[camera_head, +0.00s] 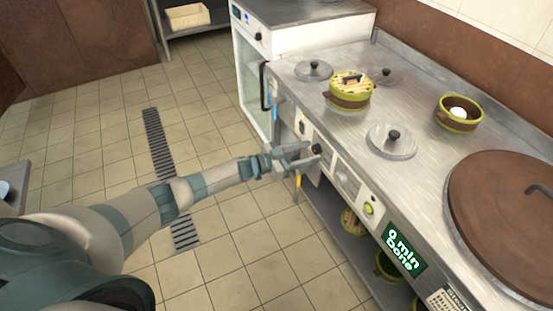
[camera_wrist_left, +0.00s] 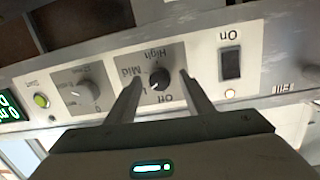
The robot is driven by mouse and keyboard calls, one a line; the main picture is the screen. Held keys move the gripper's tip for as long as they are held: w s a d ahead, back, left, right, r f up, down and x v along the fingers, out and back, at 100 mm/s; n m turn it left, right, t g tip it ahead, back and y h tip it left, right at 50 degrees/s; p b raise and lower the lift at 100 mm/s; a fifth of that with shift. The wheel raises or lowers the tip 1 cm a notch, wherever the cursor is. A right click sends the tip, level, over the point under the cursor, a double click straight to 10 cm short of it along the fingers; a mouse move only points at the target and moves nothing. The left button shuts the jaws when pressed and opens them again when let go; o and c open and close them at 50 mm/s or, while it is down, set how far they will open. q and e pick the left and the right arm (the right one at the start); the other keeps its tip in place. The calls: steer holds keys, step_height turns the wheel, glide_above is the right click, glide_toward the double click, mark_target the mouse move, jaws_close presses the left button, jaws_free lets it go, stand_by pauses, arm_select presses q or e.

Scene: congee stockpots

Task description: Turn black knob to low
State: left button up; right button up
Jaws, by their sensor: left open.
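The black knob (camera_wrist_left: 160,77) sits on a grey dial plate marked Off, Mid and High on the stove's front panel. Another label, beginning with L, is partly hidden by a finger. A small pale mark shows on the knob, but I cannot clearly tell its setting. The knob also shows in the head view (camera_head: 317,149). My left gripper (camera_head: 304,153) is at the panel, open. In the left wrist view its two fingers (camera_wrist_left: 162,80) stand on either side of the knob, with visible gaps; contact is not evident.
A black rocker switch (camera_wrist_left: 231,64) marked On is beside the dial, with a lit orange lamp below. A grey knob (camera_wrist_left: 91,89) and green button (camera_wrist_left: 41,100) are on its other side. Above are pot lids (camera_head: 391,141), a bamboo steamer (camera_head: 349,92) and a large brown lid (camera_head: 505,215).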

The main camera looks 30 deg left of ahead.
arm_select(q)
steer(key=v, duration=1.6)
steer(key=shift+s, duration=0.15)
arm_select(e)
steer(key=shift+s+f, duration=0.3)
steer(key=shift+f, duration=0.1)
arm_select(q)
steer(key=shift+a+r, duration=0.1)
arm_select(e)
steer(key=shift+s+f, duration=0.15)
steer(key=shift+s, duration=0.2)
